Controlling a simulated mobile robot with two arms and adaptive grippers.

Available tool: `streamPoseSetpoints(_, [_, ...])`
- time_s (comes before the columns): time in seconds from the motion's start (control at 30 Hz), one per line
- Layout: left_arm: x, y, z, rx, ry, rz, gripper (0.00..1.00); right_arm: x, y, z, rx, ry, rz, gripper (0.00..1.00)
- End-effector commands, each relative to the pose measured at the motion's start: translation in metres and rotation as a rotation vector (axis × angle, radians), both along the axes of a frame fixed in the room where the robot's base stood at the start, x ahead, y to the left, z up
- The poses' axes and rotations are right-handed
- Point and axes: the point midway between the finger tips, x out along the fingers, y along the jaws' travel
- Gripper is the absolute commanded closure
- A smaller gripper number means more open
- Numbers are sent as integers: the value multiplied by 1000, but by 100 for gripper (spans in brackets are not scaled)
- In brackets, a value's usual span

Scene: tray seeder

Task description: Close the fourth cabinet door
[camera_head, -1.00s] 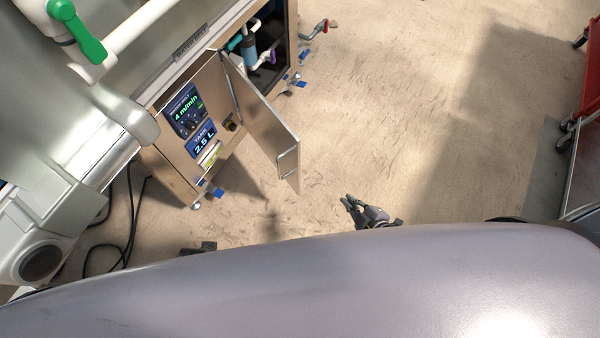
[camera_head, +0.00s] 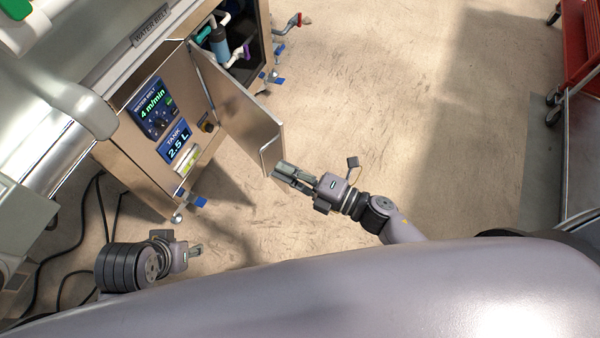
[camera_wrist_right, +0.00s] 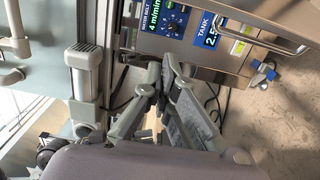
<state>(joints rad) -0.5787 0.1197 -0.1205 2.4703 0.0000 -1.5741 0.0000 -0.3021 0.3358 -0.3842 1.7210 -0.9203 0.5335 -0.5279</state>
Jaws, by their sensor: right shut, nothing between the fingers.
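The cabinet door (camera_head: 240,112) is a flat metal panel standing open, swung out from the cabinet (camera_head: 130,165) beneath the "WATER BELT" label. Its bar handle (camera_head: 266,152) is near its free edge, and a handle also shows at the upper right of the right wrist view (camera_wrist_right: 268,40). My right gripper (camera_head: 277,172) is shut and empty, with its fingertips close to the door's lower free corner; contact cannot be told. Its fingers fill the middle of the right wrist view (camera_wrist_right: 160,75). My left gripper (camera_head: 197,249) is low at the left, away from the door; its finger gap is unclear.
The control panel (camera_head: 154,107) and tank display (camera_head: 174,142) are beside the door. Pipes and a blue filter (camera_head: 219,45) show in the open bay behind it. Black cables (camera_head: 98,225) lie on the floor at left. A red cart (camera_head: 580,45) stands far right. The middle floor is clear.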

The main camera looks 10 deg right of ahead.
Motion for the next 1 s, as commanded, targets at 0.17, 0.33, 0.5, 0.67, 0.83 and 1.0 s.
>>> streamPoseSetpoints(0.17, [-1,0,1,0,-3,0,60,26,31,0,2,-2,-1,100])
streamPoseSetpoints(0.33, [-1,0,-3,1,-2,0,60,41,19,-2,-3,0,-3,100])
streamPoseSetpoints(0.5, [-1,0,-5,1,-2,0,60,49,6,-1,-1,2,-2,100])
streamPoseSetpoints(0.67, [-1,0,-5,0,-3,0,60,51,2,-1,0,2,-2,100])
streamPoseSetpoints(0.83, [-1,0,-5,0,-3,0,60,51,2,-1,1,3,-2,100])
streamPoseSetpoints(1.0, [-1,0,-5,0,-3,0,60,51,1,-1,0,2,-1,100])
